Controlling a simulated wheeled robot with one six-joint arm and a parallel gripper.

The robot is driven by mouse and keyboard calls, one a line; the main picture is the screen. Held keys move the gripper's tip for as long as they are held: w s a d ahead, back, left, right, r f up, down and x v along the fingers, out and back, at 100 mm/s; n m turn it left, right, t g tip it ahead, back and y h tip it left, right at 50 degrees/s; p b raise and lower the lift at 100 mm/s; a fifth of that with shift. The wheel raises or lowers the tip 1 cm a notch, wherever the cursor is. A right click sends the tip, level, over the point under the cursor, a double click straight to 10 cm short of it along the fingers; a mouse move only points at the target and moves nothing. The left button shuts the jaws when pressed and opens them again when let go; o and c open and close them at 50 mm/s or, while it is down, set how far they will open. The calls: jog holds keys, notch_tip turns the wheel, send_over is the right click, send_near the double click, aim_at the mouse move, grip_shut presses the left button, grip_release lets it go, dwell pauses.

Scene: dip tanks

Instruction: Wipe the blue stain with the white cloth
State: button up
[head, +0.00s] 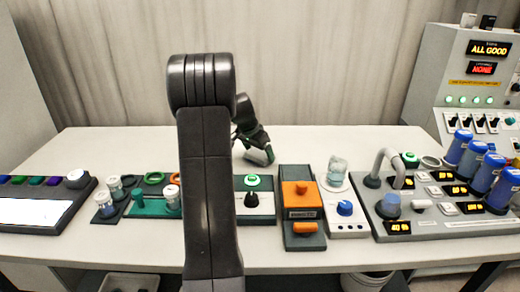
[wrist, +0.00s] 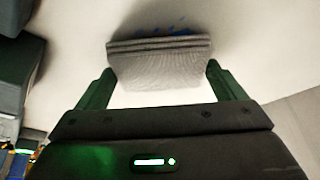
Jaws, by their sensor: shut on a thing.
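The folded cloth (wrist: 160,68) shows greyish white in the wrist view, with its layered edge facing away from my gripper. My gripper (wrist: 158,78) is shut on the cloth, one green finger at each side of it. In the head view my gripper (head: 262,152) is low over the back middle of the white table, behind the row of devices. The blue stain (wrist: 180,31) shows as small blue marks on the table just past the cloth's far edge. The cloth hides any part of the stain under it. I cannot tell whether the cloth touches the table.
On the white table (head: 330,145), a green-button box (head: 253,207), an orange device (head: 303,213) and a blue-knob unit (head: 346,220) stand along the front. A dark rack of jars (head: 110,205) is at left, a tap panel (head: 420,225) at right. The table's back stretch is clear.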

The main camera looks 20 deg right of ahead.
aim_at(245, 154)
jog(key=shift+a+f, duration=0.1)
jog(key=shift+f, duration=0.2)
jog(key=a, duration=0.2)
jog(key=w+a, duration=0.1)
jog(key=shift+f+p, duration=0.25)
jog(key=shift+p, duration=0.1)
jog(key=shift+c, duration=0.3)
jog(key=shift+w+a, duration=0.15)
jog(key=shift+a, duration=0.5)
jog(key=shift+s+d, duration=0.25)
jog(key=shift+d, duration=0.3)
jog(key=shift+s+d, duration=0.2)
jog(key=shift+d, duration=0.85)
jog(key=shift+s+d+r, duration=0.2)
jog(key=shift+s+d, duration=0.05)
jog(key=shift+d, duration=0.5)
notch_tip(245, 154, up, 3)
jog(key=shift+a+r+p, duration=0.1)
jog(key=shift+p, duration=0.6)
jog(key=shift+r+p, duration=1.2)
jog(key=shift+r, duration=1.05)
